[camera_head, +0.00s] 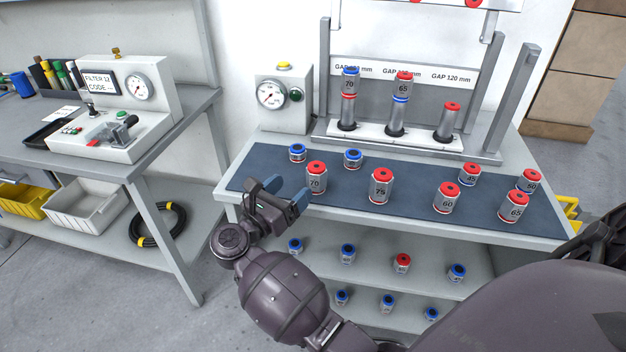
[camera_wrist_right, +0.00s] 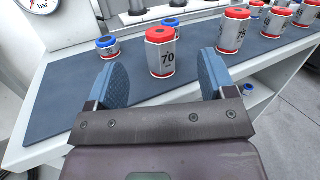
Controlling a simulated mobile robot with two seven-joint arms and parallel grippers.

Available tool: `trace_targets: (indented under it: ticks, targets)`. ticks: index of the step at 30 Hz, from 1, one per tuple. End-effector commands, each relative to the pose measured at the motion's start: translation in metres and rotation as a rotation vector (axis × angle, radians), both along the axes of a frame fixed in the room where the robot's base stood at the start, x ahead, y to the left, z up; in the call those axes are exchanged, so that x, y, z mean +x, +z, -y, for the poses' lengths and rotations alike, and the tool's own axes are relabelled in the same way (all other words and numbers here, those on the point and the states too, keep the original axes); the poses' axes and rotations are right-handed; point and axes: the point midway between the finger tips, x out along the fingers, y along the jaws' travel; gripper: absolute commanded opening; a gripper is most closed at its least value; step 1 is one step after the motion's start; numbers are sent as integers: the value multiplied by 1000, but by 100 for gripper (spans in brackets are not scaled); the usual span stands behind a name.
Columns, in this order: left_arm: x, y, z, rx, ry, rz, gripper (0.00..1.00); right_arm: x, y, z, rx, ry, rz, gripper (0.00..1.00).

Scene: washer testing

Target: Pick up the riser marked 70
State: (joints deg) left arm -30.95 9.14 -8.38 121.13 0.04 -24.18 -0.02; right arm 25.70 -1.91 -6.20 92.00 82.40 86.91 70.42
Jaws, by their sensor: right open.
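The riser marked 70 (camera_head: 316,178) stands upright on the dark blue mat, a grey cylinder with a red top and a red lower band. It also shows in the right wrist view (camera_wrist_right: 160,52), upright beyond and between my fingers. My right gripper (camera_head: 287,198) is open and empty, just left of and in front of this riser at the mat's front edge. In the right wrist view the two blue-padded fingers (camera_wrist_right: 163,82) are spread wide. Another cylinder marked 70 (camera_head: 349,82), with a blue top, sits stacked on a post of the rear fixture. My left gripper is not in view.
Risers marked 75 (camera_head: 381,186), 60 (camera_head: 447,198), 45, 50 and 65 (camera_head: 514,207) stand to the right on the mat (camera_head: 345,205). Two short blue-topped pieces (camera_head: 297,153) stand behind. A gauge box (camera_head: 284,105) is at the back left. Shelves below hold several small pieces.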

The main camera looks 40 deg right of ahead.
Motion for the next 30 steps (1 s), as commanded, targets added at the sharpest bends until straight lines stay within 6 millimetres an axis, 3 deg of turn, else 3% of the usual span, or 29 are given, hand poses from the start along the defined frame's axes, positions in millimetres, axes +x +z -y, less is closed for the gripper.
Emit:
trace_targets:
  ticks: [7, 15, 25, 30]
  targets:
    - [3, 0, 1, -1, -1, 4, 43, 7, -9, -5, 147, -76, 82, 77]
    - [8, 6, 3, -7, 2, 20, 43, 14, -8, 31, 148, -78, 85, 77]
    - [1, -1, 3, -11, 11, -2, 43, 18, -9, 53, 147, -77, 84, 77]
    - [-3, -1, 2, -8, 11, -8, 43, 22, -9, 73, 144, -77, 84, 77]
